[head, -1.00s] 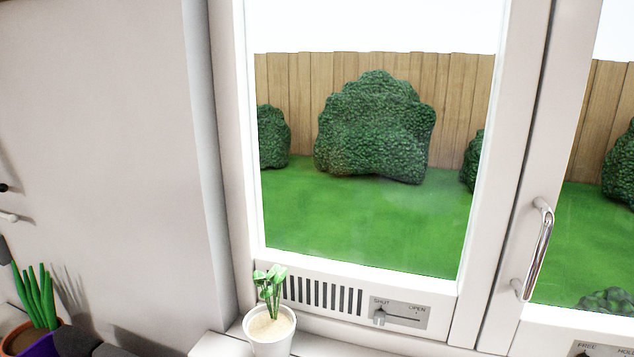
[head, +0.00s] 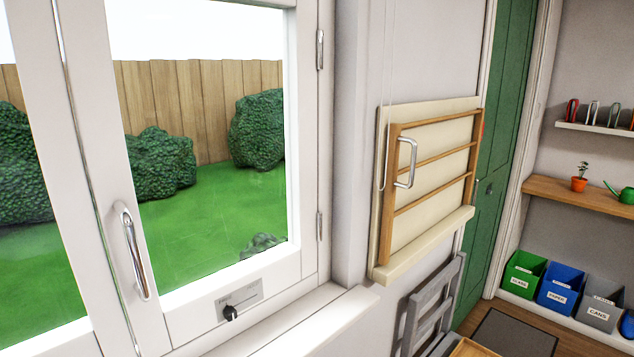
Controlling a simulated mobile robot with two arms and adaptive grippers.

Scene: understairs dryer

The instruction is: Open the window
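The window's hinged sash (head: 305,130) fills the left half of the head view and looks shut in its white frame. A chrome bar handle (head: 133,250) stands upright on its left side. Hinges (head: 320,48) show on its right side. Below the glass is a grey plate (head: 239,299) with a small dark lever (head: 231,312); its lettering is too small to read now. Neither of my grippers is in view.
A white sill (head: 325,318) runs below the window. Right of it hang a wooden fold-down rack (head: 430,175) with a handle and a grey folded chair or ladder (head: 432,305). Beyond are a green door (head: 500,130), shelves (head: 590,190), labelled bins (head: 562,287) and a floor mat (head: 512,333).

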